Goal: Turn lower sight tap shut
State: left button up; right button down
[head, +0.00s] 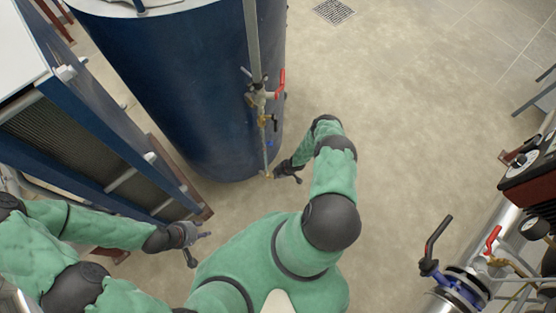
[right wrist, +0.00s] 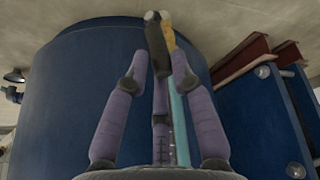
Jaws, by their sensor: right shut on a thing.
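The lower sight tap (head: 267,174) is a small brass fitting at the foot of the sight glass on the blue tank. My right gripper (head: 290,170) is beside it, low against the tank. In the right wrist view the fingers of my right gripper (right wrist: 160,70) are closed around a dark tap lever (right wrist: 157,46), with the brass tap body (right wrist: 168,38) just behind it. The fingers partly cover the lever. My left gripper (head: 196,246) hangs empty at the left with its fingers apart, away from the tap.
The blue tank (head: 185,85) stands upright at the centre left. An upper tap with a red lever (head: 281,82) sits above on the same sight line. The plate exchanger (head: 85,130) is at the left. Pipes and valves (head: 465,285) fill the lower right. Open floor (head: 420,120) lies right of the tank.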

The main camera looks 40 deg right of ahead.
jog(key=s+a+f+n+t+h+p, duration=0.1)
jog(key=s+a+f+t+h+p, duration=0.1)
jog(key=p, duration=0.4)
jog(key=shift+s+a+t+h, duration=0.6)
jog(key=shift+s+a+t, duration=0.25)
jog(key=shift+a+t, duration=0.35)
jog(key=c, duration=1.1)
grip_release()
jog(key=shift+c, duration=0.2)
jog(key=shift+w+d, duration=0.1)
jog(key=shift+d, duration=0.05)
jog(key=shift+d+r, duration=0.15)
jog(key=shift+d, duration=0.1)
jog(key=v, duration=1.1)
jog(key=shift+s+a+r, duration=0.2)
jog(key=shift+s+a, duration=0.1)
